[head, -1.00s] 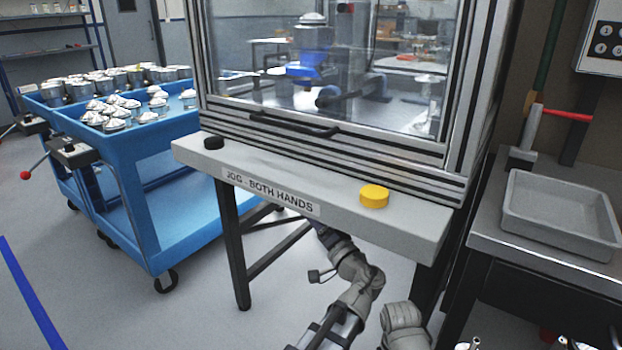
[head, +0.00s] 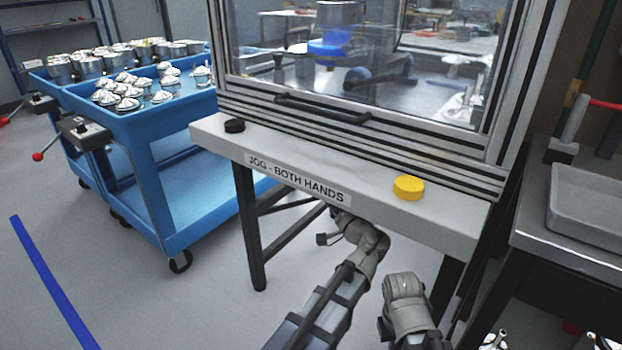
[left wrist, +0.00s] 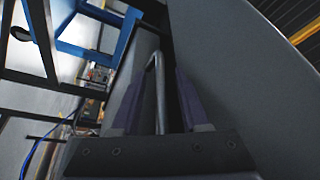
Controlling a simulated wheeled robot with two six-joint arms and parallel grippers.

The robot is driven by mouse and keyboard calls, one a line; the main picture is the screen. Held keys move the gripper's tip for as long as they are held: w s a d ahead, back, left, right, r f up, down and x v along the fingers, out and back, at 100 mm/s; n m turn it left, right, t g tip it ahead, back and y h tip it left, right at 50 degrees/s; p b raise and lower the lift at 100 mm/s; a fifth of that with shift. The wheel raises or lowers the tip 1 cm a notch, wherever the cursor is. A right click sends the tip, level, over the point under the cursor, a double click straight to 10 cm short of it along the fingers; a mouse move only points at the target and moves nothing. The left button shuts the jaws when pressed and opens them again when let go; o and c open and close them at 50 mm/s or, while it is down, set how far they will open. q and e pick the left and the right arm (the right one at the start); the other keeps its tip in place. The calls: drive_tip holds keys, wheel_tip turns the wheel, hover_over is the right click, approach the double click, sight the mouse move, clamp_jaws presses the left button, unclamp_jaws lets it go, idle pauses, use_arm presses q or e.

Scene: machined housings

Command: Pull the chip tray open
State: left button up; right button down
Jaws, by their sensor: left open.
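In the left wrist view my left gripper (left wrist: 158,104) is open. A thin grey bar handle (left wrist: 159,88) runs between its two fingers, with a visible gap on at least one side. I take it as the chip tray's handle; the tray itself cannot be made out clearly. A large grey panel (left wrist: 245,75) lies right of the fingers. In the head view my left arm reaches under the machine's front ledge (head: 375,212), which hides the gripper, the handle and the tray. My right arm shows at the lower middle, but its gripper is not in view.
The ledge carries a black button (head: 234,125) and a yellow button (head: 408,188). Above is a glazed door with a dark handle (head: 322,108). A blue cart (head: 150,133) with metal parts stands left; a grey bin (head: 590,208) sits on a bench right. Open floor lies front left.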

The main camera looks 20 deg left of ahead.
use_arm(q)
drive_tip(key=shift+c, duration=0.3)
clamp_jaws()
idle(1.1)
